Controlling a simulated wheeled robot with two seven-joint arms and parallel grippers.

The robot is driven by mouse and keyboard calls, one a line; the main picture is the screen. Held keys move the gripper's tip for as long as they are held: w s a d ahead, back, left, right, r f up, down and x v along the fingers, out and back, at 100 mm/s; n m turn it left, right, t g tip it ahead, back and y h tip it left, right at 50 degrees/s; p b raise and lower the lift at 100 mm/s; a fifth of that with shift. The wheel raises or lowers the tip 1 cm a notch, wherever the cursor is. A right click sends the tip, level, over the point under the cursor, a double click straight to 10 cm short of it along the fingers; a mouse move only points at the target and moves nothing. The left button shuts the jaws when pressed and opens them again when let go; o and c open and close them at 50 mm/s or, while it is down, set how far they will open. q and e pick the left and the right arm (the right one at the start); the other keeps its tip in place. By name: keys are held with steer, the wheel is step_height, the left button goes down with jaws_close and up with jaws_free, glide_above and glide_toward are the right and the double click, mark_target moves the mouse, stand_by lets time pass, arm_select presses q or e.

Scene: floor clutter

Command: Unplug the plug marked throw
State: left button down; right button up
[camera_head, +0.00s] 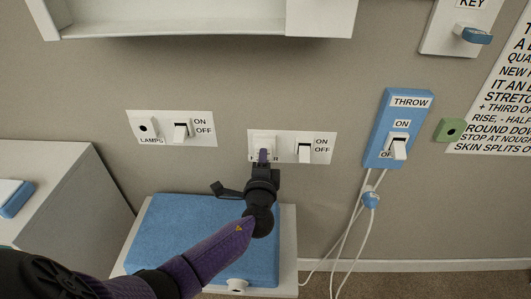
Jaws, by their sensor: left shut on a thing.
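My left gripper (263,158) reaches up to the middle wall plate (291,143). It is shut on a white plug (263,141) at the left side of that plate. The label under the plug is mostly hidden by the gripper; only its last letters, which look like "ER", show. A blue panel marked THROW (409,102) is on the wall to the right, with a white rocker switch (399,147) between ON and OFF labels. White cords (357,222) hang below it with a blue bead (371,199). My right gripper is not in view.
A plate marked LAMPS (171,128) has an empty-looking socket and a switch. A blue-topped box (178,225) stands below my arm. A white cabinet (60,190) is at left, a shelf (190,18) above. A green block (452,130), KEY plate (447,38) and printed sign (505,100) are right.

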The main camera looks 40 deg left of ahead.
arm_select(q)
steer(key=shift+s+d, duration=0.35)
steer(key=shift+s, duration=0.2)
stand_by(0.4)
steer(key=shift+p+v, duration=0.5)
steer(key=shift+v, duration=0.75)
